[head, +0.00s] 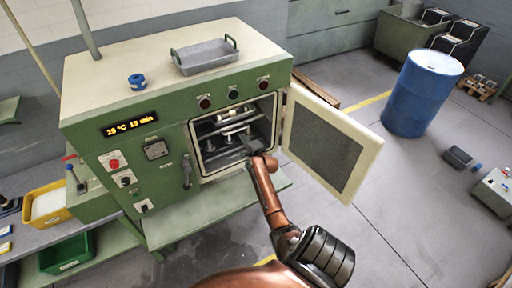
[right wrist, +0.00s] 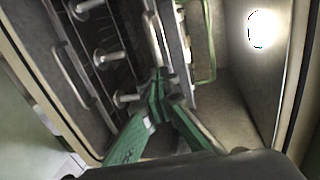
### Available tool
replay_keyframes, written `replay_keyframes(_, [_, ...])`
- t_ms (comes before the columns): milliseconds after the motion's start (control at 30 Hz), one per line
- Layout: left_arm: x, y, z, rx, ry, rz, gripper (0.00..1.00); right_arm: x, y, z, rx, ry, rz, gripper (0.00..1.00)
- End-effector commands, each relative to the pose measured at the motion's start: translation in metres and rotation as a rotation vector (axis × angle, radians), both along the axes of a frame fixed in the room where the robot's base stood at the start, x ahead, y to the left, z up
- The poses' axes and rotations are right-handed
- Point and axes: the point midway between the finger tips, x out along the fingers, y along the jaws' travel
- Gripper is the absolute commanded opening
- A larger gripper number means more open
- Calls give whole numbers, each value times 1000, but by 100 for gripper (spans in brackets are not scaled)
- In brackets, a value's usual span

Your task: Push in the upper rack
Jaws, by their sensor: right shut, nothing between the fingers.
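The green oven (head: 165,130) stands with its door open to the right. The upper rack (head: 222,124) shows inside its opening, with pale metal pieces on it. Below it is a lower rack with upright metal pegs (head: 210,146). My right gripper (head: 247,146) is at the right side of the opening, shut and empty. In the right wrist view, which is rolled sideways, its green fingertips (right wrist: 158,82) are close to the front end of the upper rack (right wrist: 172,45); I cannot tell whether they touch. The pegged lower rack (right wrist: 75,85) lies to the left there. My left gripper is out of view.
The open door (head: 330,142) with a dark mesh panel stands just right of my right arm. A grey tray (head: 204,57) and a blue ring (head: 137,81) are on the oven top. A blue drum (head: 422,92) stands on the floor beyond the door.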

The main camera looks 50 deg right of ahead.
Motion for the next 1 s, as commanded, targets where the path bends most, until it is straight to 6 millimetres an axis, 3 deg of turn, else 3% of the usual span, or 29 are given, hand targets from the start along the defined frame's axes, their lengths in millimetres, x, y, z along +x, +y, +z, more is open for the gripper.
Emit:
replay_keyframes(200, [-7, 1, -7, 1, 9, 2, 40, -38, 19, 6, -1, -2, 2, 0])
replay_keyframes(500, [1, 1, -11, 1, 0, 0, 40, -76, 35, 14, -1, 1, 3, 0])
replay_keyframes(867, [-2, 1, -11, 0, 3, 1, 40, -84, 37, 17, -1, 0, 1, 0])
replay_keyframes(1000, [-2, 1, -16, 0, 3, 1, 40, -84, 43, -5, -15, 37, 14, 0])
